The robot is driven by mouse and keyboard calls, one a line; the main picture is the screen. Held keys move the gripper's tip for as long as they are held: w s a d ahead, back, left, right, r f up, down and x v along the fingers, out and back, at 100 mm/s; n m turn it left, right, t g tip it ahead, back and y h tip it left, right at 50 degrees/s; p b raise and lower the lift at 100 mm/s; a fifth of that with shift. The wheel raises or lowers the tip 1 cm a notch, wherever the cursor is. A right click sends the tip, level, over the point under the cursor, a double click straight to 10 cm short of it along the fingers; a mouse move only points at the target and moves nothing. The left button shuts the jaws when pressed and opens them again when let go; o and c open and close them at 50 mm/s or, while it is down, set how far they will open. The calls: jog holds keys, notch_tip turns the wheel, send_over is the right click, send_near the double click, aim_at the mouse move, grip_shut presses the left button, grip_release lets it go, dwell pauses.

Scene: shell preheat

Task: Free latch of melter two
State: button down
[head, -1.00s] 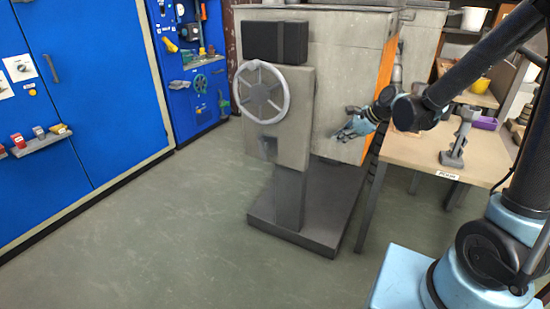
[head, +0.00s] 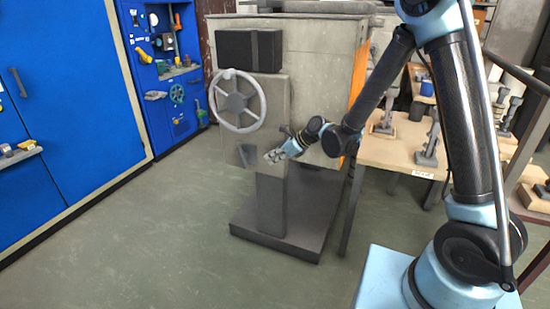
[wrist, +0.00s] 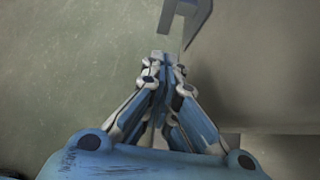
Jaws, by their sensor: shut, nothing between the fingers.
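A grey, box-shaped machine (head: 320,55) stands in the head view, with a handwheel (head: 237,101) on its front panel. I see no label telling which melter it is. A small dark grey latch-like piece (head: 246,155) sits low on the panel, below the wheel. My gripper (head: 272,157) is just right of that piece, with its fingers pointing left. In the wrist view my gripper (wrist: 165,60) is shut and empty. A grey hooked bracket (wrist: 186,16) appears just beyond the fingertips, apart from them; it looks like the same latch piece.
The machine's column stands on a dark floor plate (head: 285,232). A wooden table (head: 390,150) with metal stands is close on the right, beside my arm. Blue cabinets (head: 75,85) line the left. The floor (head: 150,235) between them is clear.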

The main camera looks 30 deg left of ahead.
send_near(247, 168)
jog(key=f+x, duration=0.1)
jog(key=x, duration=0.3)
jog(key=shift+a+f, duration=0.1)
jog(key=shift+a, duration=0.55)
